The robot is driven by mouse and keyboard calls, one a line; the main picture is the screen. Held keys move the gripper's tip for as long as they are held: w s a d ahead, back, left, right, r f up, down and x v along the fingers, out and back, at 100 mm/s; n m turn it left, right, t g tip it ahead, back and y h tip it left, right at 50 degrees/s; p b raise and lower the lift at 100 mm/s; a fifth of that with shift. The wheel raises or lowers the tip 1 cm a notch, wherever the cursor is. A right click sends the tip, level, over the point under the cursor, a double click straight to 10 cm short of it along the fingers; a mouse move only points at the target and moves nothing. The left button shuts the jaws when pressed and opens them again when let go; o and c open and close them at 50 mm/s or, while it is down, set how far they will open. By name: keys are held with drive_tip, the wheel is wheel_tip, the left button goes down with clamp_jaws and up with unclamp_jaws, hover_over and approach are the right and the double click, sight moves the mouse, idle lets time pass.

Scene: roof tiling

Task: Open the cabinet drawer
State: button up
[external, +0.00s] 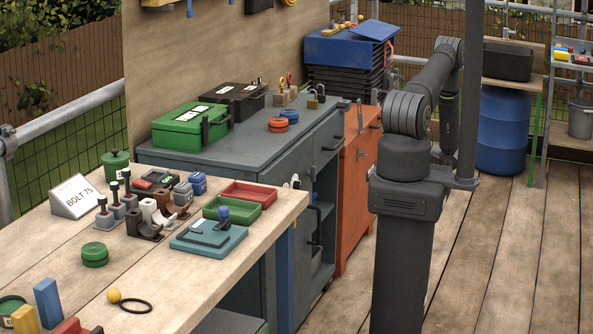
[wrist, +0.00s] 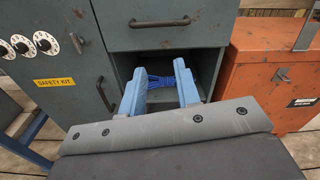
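The grey-blue cabinet (external: 290,165) stands beyond the workbench in the external view. Its drawer front (wrist: 165,35) fills the top middle of the wrist view and looks shut. A horizontal bar handle (wrist: 160,22) crosses the drawer front. The drawer (external: 327,138) also shows at the cabinet's upper right in the external view. My gripper (wrist: 160,70) has its two blue fingers spread open with nothing held between them. It is below the handle in the wrist view, in front of an open compartment. In the external view my arm hides the gripper.
A grey door (wrist: 62,60) with white dials and a "SAFETY KIT" label is left of the drawer. An orange cabinet (wrist: 260,75) stands close on the right. A blue coiled item (wrist: 160,82) shows between my fingers, inside the compartment. Cases and tape rolls sit on the cabinet top.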

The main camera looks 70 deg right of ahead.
drive_tip(key=w+r+n, duration=0.1)
drive_tip(key=n, duration=0.3)
drive_tip(key=n+g, duration=0.2)
drive_tip(key=n, duration=1)
approach(339, 143)
drive_tip(key=x, duration=0.3)
drive_tip(key=d+x, duration=0.1)
drive_tip(key=x, duration=0.6)
drive_tip(key=shift+w+d+f, duration=0.15)
drive_tip(key=shift+w+f, duration=0.05)
drive_tip(key=shift+f, duration=0.1)
clamp_jaws()
